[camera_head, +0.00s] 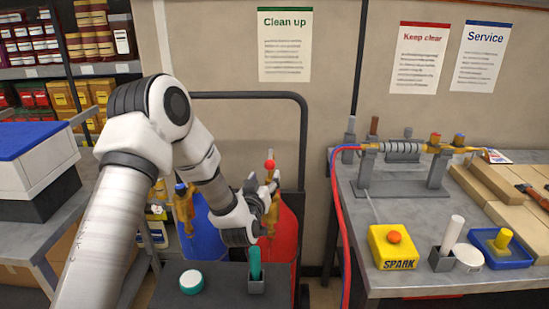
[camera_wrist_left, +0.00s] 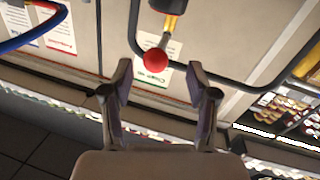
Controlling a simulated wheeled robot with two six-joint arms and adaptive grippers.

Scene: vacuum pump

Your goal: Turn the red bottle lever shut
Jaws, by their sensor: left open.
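The red bottle (camera_head: 283,238) stands in the trolley beside the blue bottle (camera_head: 206,240). A red ball knob (camera_head: 269,164) shows above it, at the end of its lever. My left gripper (camera_head: 268,190) is at the top of the red bottle, just below the knob in the head view, and hides part of the valve. In the left wrist view, the red knob (camera_wrist_left: 155,60) lies just past the gap between the fingertips of my open left gripper (camera_wrist_left: 159,72). I cannot tell whether a finger touches it. My right gripper is out of view.
A dark trolley handle (camera_head: 250,96) arches behind the bottles. Red and blue hoses (camera_head: 340,215) run down the bench (camera_head: 400,205) at the right.

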